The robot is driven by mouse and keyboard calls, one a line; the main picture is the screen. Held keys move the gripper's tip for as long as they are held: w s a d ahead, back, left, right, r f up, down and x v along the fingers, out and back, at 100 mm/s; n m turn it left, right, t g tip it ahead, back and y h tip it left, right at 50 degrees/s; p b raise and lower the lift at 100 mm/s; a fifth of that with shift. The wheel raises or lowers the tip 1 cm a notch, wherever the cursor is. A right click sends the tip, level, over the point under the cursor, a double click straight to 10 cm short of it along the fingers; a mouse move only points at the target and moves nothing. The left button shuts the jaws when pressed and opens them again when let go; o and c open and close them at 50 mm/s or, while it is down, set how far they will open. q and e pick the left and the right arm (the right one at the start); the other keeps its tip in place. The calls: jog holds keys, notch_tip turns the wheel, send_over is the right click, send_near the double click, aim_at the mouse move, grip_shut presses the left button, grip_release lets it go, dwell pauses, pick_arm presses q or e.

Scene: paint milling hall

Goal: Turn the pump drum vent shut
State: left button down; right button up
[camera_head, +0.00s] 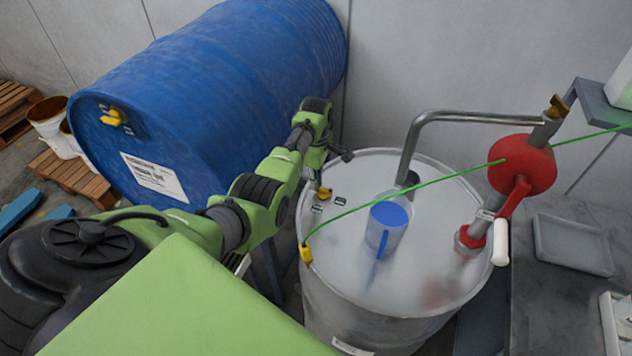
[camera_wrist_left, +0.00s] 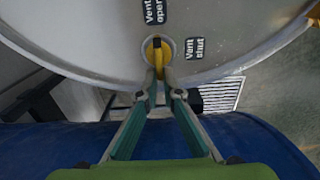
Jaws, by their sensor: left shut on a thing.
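The pump drum (camera_head: 345,270) is a steel drum with a pale lid at centre right. Its yellow vent (camera_head: 325,193) is at the lid's left edge. In the left wrist view, the yellow vent handle (camera_wrist_left: 157,56) stands near the rim; its dark end points up toward the "Vent open" label (camera_wrist_left: 154,10). The "Vent shut" label (camera_wrist_left: 195,48) is to its right. My left gripper (camera_wrist_left: 160,84) is shut on the handle, one finger on each side. My right gripper is not in view.
A red pump (camera_head: 522,165) with a white-handled crank stands at the lid's right. A jug with blue contents (camera_head: 387,225) sits on the lid. A green cable runs across from a yellow clamp (camera_head: 306,254). A blue drum (camera_head: 215,90) lies behind my left arm.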

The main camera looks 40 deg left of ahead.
pick_arm(q)
jog(key=m, duration=0.2)
jog(key=w+m, duration=0.1)
jog(key=shift+m, duration=0.4)
jog(key=m, duration=0.2)
jog(key=w+m, duration=0.1)
jog(key=m, duration=0.2)
jog(key=shift+d+m, duration=0.15)
jog(key=shift+m, duration=0.15)
jog(key=m, duration=0.4)
jog(key=shift+w+d+b, duration=0.35)
jog(key=shift+d+b, duration=0.05)
jog(key=shift+w+d+m, duration=0.1)
jog(key=shift+d+m, duration=0.1)
jog(key=shift+m, duration=0.9)
jog(key=shift+w+d+m, duration=0.1)
jog(key=shift+d+m, duration=0.05)
jog(key=shift+m, duration=0.95)
jog(key=c, duration=2.2)
grip_release()
jog(key=shift+r, duration=0.15)
